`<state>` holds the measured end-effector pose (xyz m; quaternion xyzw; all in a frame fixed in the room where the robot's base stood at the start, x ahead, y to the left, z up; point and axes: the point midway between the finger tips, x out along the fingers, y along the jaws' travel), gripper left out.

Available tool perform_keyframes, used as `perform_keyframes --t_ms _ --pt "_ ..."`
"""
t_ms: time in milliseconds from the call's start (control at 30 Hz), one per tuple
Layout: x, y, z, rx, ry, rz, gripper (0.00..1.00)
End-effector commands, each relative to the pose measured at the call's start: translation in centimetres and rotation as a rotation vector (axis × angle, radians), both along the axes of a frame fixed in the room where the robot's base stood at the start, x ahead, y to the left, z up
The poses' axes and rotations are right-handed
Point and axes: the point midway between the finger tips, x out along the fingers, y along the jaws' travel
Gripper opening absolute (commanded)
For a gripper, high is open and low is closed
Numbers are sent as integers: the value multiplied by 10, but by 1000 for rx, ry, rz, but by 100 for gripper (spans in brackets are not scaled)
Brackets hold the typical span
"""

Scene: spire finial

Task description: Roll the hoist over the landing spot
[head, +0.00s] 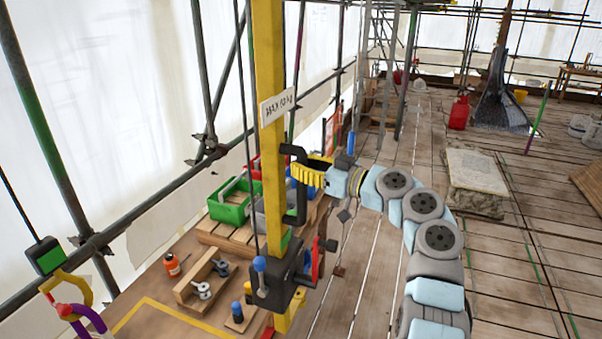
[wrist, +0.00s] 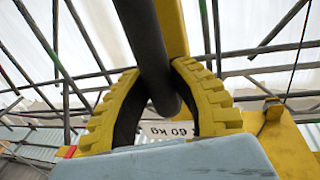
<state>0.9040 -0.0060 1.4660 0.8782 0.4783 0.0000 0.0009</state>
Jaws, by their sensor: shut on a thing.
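The hoist has a yellow upright mast (head: 268,130) with a weight-limit sign (head: 278,106) and a dark winch block (head: 277,280) low on it. A black push handle (head: 301,190) stands out from the mast. My gripper (head: 307,178) has yellow ribbed fingers and is shut around this handle. In the wrist view the dark handle bar (wrist: 150,50) passes between the two fingers (wrist: 155,105), with the yellow mast behind it. A yellow hook (head: 68,290) with a purple sling hangs at the lower left. A yellow-taped outline (head: 150,303) marks the wooden deck below; part of it is out of frame.
Green, red and grey bins (head: 232,204) stand on a pallet behind the mast. Scaffold poles (head: 200,70) run along the left. Stone slab (head: 475,170) and red cylinder (head: 459,112) stand right.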

Motion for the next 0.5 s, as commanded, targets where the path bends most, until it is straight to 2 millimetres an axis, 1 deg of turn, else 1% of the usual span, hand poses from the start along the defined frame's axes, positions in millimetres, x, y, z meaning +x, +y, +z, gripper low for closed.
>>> perform_keyframes --t_ms 433,467,500 --pt "2 -1 0 2 1 -1 0" --pt "2 -1 0 2 1 -1 26" --pt "2 -1 0 2 1 -1 38"
